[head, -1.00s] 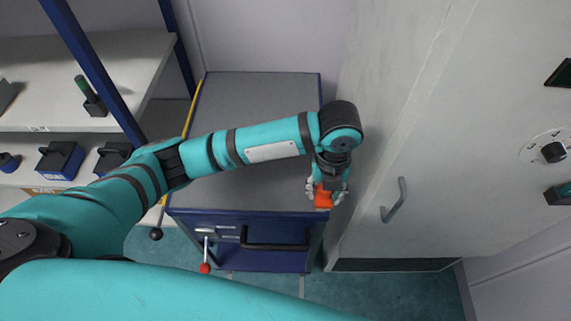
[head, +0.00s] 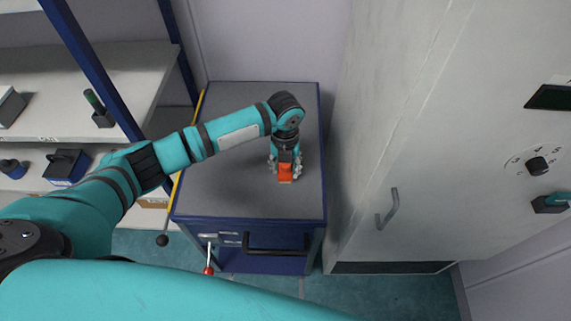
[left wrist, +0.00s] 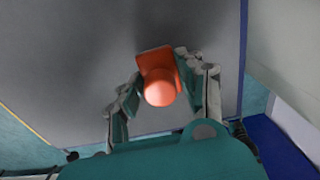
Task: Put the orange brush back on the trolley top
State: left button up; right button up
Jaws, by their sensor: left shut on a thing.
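The orange brush (head: 286,172) is held in my left gripper (head: 285,168), over the grey trolley top (head: 235,190). In the left wrist view the brush (left wrist: 159,80) shows a round knob and a flat orange part, and the fingers of my left gripper (left wrist: 160,95) close on it from both sides. The trolley top (left wrist: 75,60) lies beneath it. I cannot tell whether the brush touches the surface. My right gripper is not in view.
The trolley top is otherwise clear. A grey cabinet with a handle (head: 387,208) stands close on the right. Shelves (head: 120,75) with dark devices (head: 66,166) are at the left. A yellow rod (head: 176,190) runs along the trolley's left edge.

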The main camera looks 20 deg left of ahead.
pick_arm(q)
jog(key=shift+f, duration=0.25)
jog(key=o, duration=1)
notch_tip(320, 180, up, 11)
jog(key=shift+f+b, duration=0.2)
jog(key=shift+b, duration=0.55)
jog(key=shift+r, duration=0.75)
